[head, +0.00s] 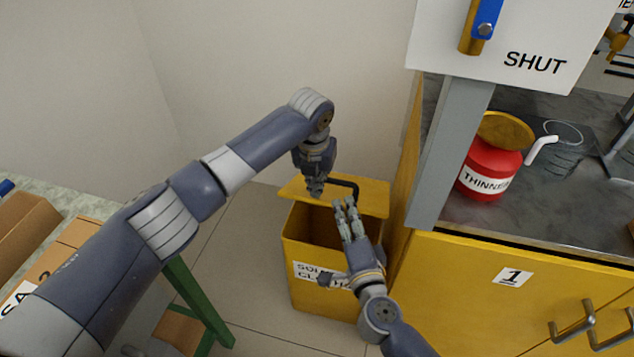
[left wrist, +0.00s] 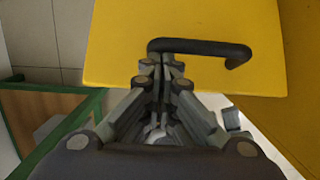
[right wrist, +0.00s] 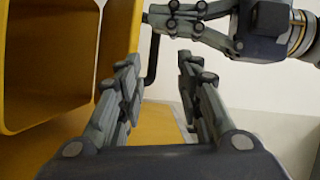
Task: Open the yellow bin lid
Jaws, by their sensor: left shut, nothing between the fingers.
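The yellow bin (head: 306,285) stands on the floor beside the yellow cabinet, and its dark interior shows in the head view. Its lid (head: 374,197) is off the opening, at the far side; its exact angle is unclear. The lid has a black handle (head: 346,184), which also shows in the left wrist view (left wrist: 205,46). My left gripper (head: 316,192) is shut and empty, its tips close beside the handle; I cannot tell if they touch it. My right gripper (head: 344,204) is open and empty over the bin opening, near the left gripper.
The cabinet (head: 460,280) with bar handles stands close on the right. A red thinner can (head: 488,174) stands on its worktop. A grey post (head: 452,150) and white "SHUT" panel (head: 540,62) rise beside the bin. A green frame (head: 196,305) stands at left.

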